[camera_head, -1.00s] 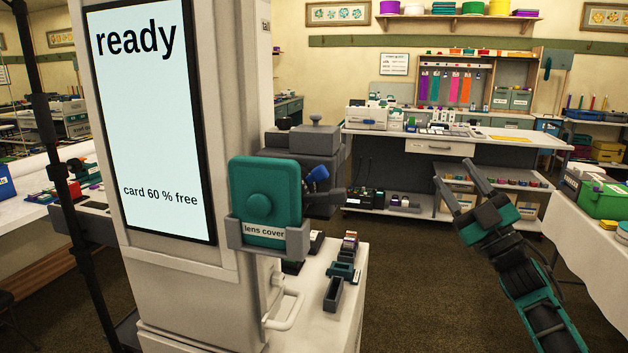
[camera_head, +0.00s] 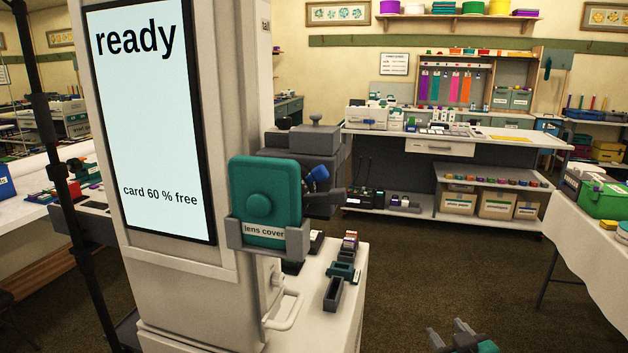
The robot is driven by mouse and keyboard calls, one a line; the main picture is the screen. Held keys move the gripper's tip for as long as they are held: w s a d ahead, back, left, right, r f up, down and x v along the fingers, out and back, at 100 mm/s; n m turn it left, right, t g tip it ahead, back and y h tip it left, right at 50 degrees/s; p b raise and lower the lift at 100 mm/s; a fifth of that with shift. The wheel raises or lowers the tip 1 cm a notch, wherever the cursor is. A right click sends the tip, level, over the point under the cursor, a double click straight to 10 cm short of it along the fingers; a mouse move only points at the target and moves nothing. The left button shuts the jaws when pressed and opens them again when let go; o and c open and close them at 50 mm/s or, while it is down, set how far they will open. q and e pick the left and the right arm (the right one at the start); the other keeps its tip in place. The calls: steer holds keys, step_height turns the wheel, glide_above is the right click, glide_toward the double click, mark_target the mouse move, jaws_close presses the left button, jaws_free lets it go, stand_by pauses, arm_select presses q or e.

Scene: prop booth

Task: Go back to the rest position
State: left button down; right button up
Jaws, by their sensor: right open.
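My right gripper (camera_head: 448,334) shows at the bottom edge, right of centre. Its two fingers are apart and nothing is between them. Only the fingers and a bit of the green part show; the rest of the arm is below the picture. It is over the brown carpet, apart from the booth and the tables. My left gripper is not in view. The white booth column (camera_head: 175,285) stands at left with its screen (camera_head: 150,120) reading "ready" and "card 60 % free". The green lens cover (camera_head: 264,195) sits in a grey holder labelled "lens cover" on the booth's right side.
A white ledge (camera_head: 345,310) with small dark trays is right of the booth. A white-clothed table (camera_head: 590,260) with a green box (camera_head: 602,199) stands at right. A workbench (camera_head: 490,150) with shelves is at the back. Open carpet (camera_head: 450,270) lies between.

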steer(key=s+a+f+g, duration=0.1)
steer(key=s+a+f, duration=0.2)
steer(key=s, duration=0.5)
steer(key=s+a+f+g+y, duration=0.1)
steer(key=s+a+f, duration=0.2)
steer(key=s, duration=0.6)
steer(key=s+a+f+m+g, duration=0.1)
steer(key=s+a+f+g, duration=0.1)
steer(key=s+f, duration=0.3)
steer(key=s+a, duration=0.1)
steer(key=s, duration=0.2)
steer(key=shift+s+f, duration=0.15)
steer(key=shift+f, duration=0.2)
